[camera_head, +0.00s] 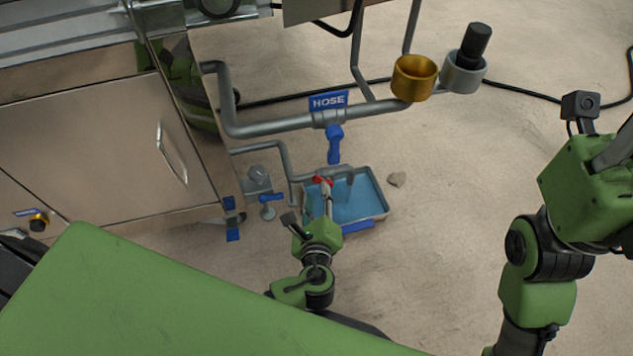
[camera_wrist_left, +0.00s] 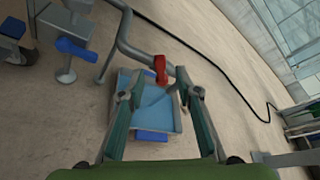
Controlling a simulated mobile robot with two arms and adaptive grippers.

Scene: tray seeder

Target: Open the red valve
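The red valve (camera_head: 322,180) sits on a grey pipe above the left part of a blue-filled tray (camera_head: 384,208) in the head view. In the left wrist view the red valve handle (camera_wrist_left: 160,68) stands upright just beyond the fingertips. My left gripper (camera_head: 327,190) is right by the valve and partly covers it. In the left wrist view its two fingers (camera_wrist_left: 155,80) are spread with nothing between them; contact with the valve cannot be told. My right gripper (camera_head: 618,150) is at the right edge, cut off by the frame, far from the valve.
A blue valve handle (camera_head: 271,197) is left of the red one. A blue hose nozzle (camera_head: 334,145) hangs under the HOSE sign (camera_head: 328,101). A metal cabinet (camera_head: 90,150) stands at the left.

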